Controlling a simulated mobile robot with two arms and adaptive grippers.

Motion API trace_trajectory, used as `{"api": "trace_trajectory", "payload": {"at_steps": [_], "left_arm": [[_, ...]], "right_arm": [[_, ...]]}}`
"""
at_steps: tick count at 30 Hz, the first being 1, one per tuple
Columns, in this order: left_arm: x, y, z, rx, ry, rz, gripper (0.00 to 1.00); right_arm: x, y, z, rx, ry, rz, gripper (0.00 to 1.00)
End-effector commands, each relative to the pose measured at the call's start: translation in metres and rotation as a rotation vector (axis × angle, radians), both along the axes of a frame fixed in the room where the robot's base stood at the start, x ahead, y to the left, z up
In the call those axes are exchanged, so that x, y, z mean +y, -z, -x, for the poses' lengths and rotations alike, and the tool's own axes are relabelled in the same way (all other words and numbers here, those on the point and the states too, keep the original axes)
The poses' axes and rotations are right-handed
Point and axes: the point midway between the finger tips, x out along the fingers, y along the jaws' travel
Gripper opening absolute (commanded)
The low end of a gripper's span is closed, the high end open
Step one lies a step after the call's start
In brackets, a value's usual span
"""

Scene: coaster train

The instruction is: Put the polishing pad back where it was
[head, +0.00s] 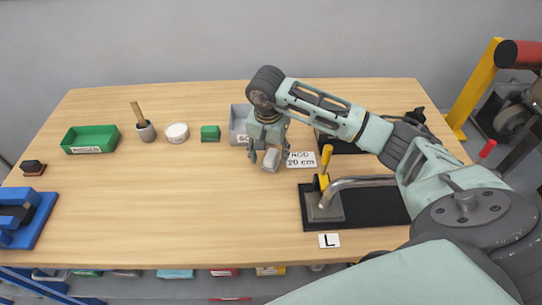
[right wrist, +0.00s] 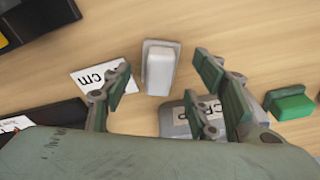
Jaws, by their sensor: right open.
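A pale grey block on a thin wider plate (head: 270,159), which looks like a pad, lies on the table in front of the grey bin. A green block (head: 210,132) of similar shape stands left of that bin. No label tells which one is the polishing pad. My right gripper (head: 266,154) is open above the pale block, fingers pointing down. In the right wrist view the pale block (right wrist: 160,70) shows just ahead of and between the spread fingers (right wrist: 165,76), with no clear contact. The green block (right wrist: 292,103) is at the right there. My left gripper is not in view.
The grey bin (head: 238,113) is partly behind my gripper. A card reading "ROD 20 cm" (head: 301,160) lies right of the pale block. Right of that is a black-based bending tool (head: 375,208). A white tub (head: 177,130), brush cup (head: 146,132) and green tray (head: 88,133) stand left. The centre-left table is clear.

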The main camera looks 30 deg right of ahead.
Motion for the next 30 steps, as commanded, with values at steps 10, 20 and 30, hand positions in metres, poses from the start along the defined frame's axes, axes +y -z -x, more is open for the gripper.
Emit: {"api": "trace_trajectory", "payload": {"at_steps": [10, 20, 30], "left_arm": [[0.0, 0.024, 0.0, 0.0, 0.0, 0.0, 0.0], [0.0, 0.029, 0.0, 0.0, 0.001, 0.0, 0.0], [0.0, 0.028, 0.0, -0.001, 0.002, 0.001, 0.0]], "right_arm": [[0.007, -0.072, 0.005, -0.004, 0.001, 0.002, 0.54], [0.009, -0.1, 0.008, 0.0, 0.001, 0.001, 0.54], [0.009, -0.1, 0.009, 0.002, 0.001, 0.001, 0.54]]}}
